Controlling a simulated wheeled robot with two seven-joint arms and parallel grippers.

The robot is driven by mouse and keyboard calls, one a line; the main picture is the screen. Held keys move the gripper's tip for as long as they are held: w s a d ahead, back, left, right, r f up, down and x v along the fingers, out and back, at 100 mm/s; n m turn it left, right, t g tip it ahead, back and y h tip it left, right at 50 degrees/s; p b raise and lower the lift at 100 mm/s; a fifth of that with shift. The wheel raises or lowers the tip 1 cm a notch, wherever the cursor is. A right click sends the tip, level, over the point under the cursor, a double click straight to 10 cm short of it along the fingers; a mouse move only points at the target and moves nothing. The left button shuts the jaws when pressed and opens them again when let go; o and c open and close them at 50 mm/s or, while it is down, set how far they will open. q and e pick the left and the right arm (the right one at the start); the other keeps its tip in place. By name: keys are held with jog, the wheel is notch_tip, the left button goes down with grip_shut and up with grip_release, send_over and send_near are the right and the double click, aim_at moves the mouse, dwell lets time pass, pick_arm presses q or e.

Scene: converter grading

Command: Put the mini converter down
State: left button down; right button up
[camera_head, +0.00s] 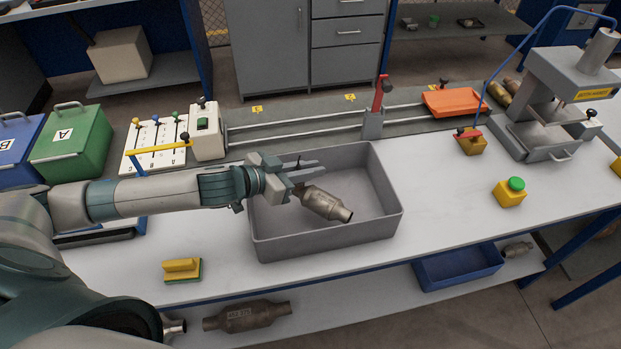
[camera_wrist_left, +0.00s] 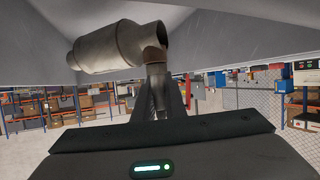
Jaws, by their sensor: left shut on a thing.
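The mini converter (camera_head: 326,204) is a small brownish-grey metal can with narrow pipe ends. It is over the grey tray (camera_head: 324,240) on the white bench, tilted with its far end pointing to the lower right. My left gripper (camera_head: 303,178) reaches in from the left and is shut on the converter's near end. In the left wrist view the converter (camera_wrist_left: 110,48) shows large beside the fingers (camera_wrist_left: 158,92), with the tray's grey surface behind it. I cannot tell whether the converter touches the tray floor. My right gripper is not in view.
Green box A (camera_head: 72,145) and a blue box (camera_head: 16,140) stand at the left. A yellow-and-green block (camera_head: 182,270) lies in front of the tray. A yellow button box (camera_head: 509,193) and a grey press (camera_head: 555,100) are at the right. A rail with an orange carriage (camera_head: 453,102) runs behind.

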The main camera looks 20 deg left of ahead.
pick_arm(q)
notch_tip(320, 180, down, 2)
jog(key=shift+f, duration=0.8)
jog(key=shift+f, duration=0.1)
jog(key=c, duration=1.8)
grip_release()
jog(key=shift+s+a, duration=0.1)
